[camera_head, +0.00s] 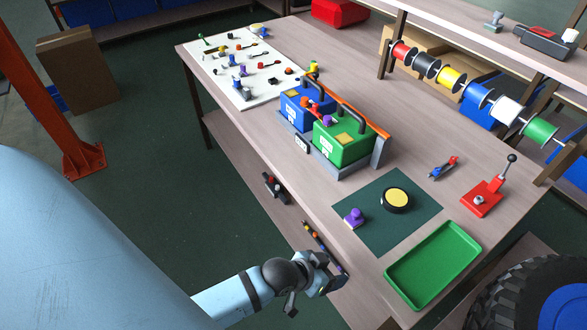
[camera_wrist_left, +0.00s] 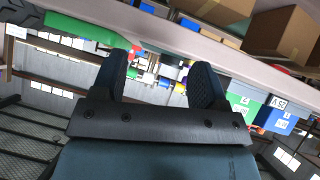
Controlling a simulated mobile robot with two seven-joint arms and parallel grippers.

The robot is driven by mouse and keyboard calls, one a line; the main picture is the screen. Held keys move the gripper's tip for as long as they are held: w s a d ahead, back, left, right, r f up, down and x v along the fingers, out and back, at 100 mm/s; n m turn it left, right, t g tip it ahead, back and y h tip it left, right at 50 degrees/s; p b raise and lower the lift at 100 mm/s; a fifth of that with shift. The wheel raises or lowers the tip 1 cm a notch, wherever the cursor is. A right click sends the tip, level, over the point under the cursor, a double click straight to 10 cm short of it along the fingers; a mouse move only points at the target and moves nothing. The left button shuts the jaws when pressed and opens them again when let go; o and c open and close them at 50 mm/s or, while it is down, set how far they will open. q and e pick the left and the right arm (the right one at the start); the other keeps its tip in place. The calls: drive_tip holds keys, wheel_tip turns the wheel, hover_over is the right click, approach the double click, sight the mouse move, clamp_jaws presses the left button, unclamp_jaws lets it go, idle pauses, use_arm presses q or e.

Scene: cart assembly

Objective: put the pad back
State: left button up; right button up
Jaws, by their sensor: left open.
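A round black pad with a yellow top (camera_head: 396,199) lies on a dark green mat (camera_head: 372,232) on the workbench. A small purple-knobbed piece (camera_head: 354,217) stands on the same mat, to the left of the pad and apart from it. My left gripper (camera_head: 333,275) is at the bench's front edge, short of the mat. In the left wrist view its two fingers (camera_wrist_left: 163,82) are spread with nothing held between them. The pad cannot be made out in that view. My right gripper is not in view.
A green tray (camera_head: 433,264) lies right of the mat. A red lever tool (camera_head: 487,195) stands behind it. Green (camera_head: 342,140) and blue (camera_head: 296,108) boxes stand left of the mat. Colored spools (camera_head: 477,95) hang at the back. Bare bench lies between boxes and spools.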

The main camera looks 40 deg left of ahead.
use_arm(q)
drive_tip(key=s+a+f+t+y, duration=0.1)
drive_tip(key=s+a+f, duration=0.1)
drive_tip(key=s+a, duration=0.3)
drive_tip(key=shift+s+a+t+y, duration=0.25)
drive_tip(key=shift+s+t+y, duration=0.15)
drive_tip(key=shift+s, duration=0.7)
drive_tip(key=shift+f, duration=0.1)
wheel_tip(320, 180, up, 7)
drive_tip(key=p, duration=0.7)
drive_tip(key=shift+a, duration=0.15)
